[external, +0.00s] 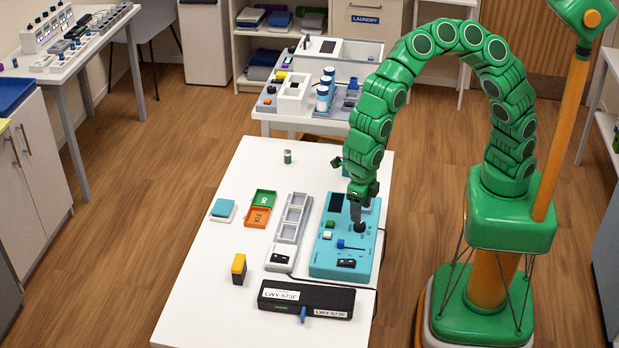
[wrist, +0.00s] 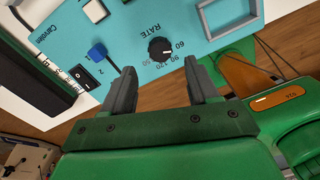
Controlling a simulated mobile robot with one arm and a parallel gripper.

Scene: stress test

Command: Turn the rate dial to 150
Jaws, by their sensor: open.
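The rate dial (wrist: 161,49) is a round black knob on a teal panel (wrist: 135,22), with the word RATE and printed numbers including 60, 90 and 120 beside it. Which number its mark points to is too small to tell. In the external view the teal device (external: 327,262) lies on the white table, with the dark dial (external: 360,228) near its right side. My gripper (wrist: 160,66) is open and empty, its two fingers apart on either side of the dial's line in the wrist view. In the external view my gripper (external: 356,212) points down just above the dial; contact cannot be told.
On the panel are a blue lever (wrist: 97,51), a black rocker switch (wrist: 84,77) and a white button (wrist: 95,10). A grey tray (external: 289,222) stands left of the device and a black labelled box (external: 305,298) in front. The table's left front (external: 200,300) is clear.

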